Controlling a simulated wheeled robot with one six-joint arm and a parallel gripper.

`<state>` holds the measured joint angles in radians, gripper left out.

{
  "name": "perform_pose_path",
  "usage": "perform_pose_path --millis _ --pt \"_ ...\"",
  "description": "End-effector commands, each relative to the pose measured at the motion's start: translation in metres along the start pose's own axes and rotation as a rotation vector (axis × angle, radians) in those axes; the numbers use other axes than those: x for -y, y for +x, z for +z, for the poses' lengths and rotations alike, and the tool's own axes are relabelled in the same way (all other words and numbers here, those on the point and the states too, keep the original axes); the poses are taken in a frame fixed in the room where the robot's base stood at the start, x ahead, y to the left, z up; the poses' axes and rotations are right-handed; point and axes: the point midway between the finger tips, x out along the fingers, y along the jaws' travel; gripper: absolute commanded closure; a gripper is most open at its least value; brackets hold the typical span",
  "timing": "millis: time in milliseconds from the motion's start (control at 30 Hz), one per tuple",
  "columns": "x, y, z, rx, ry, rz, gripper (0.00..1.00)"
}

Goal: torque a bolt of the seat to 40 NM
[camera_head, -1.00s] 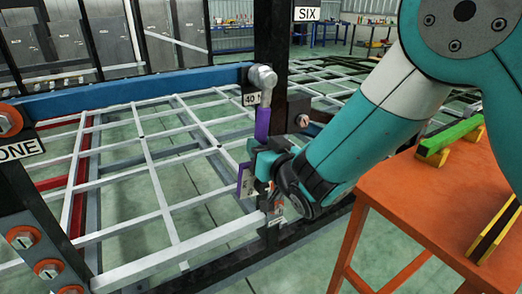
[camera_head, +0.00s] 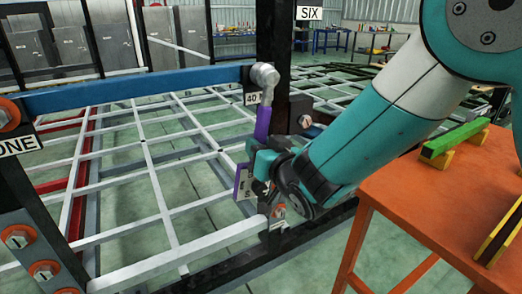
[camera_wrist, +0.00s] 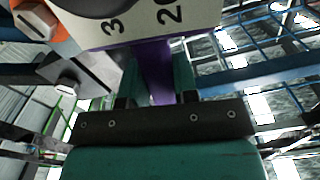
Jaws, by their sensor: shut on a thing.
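My gripper (camera_head: 262,158) is shut on the purple handle of a torque wrench (camera_head: 263,122) beside the dark post marked SIX. The handle also shows between the two fingers in the wrist view (camera_wrist: 155,75). The wrench's grey head (camera_head: 264,76) is at the right end of the blue bar (camera_head: 140,91), against the post. It covers whatever bolt is there, so I cannot tell how it is seated. A tag reading 40 (camera_head: 251,99) sits just below the head. A purple-edged plate (camera_head: 243,182) hangs by the gripper.
An orange table (camera_head: 425,200) with green and yellow bars stands at right. Bolts with orange washers show on the left post (camera_head: 20,237) and the lower beam (camera_head: 279,210). A light grey lattice frame (camera_head: 150,165) fills the space behind. The sign ONE (camera_head: 18,143) is at left.

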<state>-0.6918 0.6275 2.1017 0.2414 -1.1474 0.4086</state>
Motion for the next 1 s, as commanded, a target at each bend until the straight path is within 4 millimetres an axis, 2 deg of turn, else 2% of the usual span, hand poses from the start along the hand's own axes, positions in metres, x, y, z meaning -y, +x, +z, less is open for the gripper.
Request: perform_pose_path --millis 1000 --pt "0.017 0.0 -0.001 -0.006 0.11 -0.003 1.0"
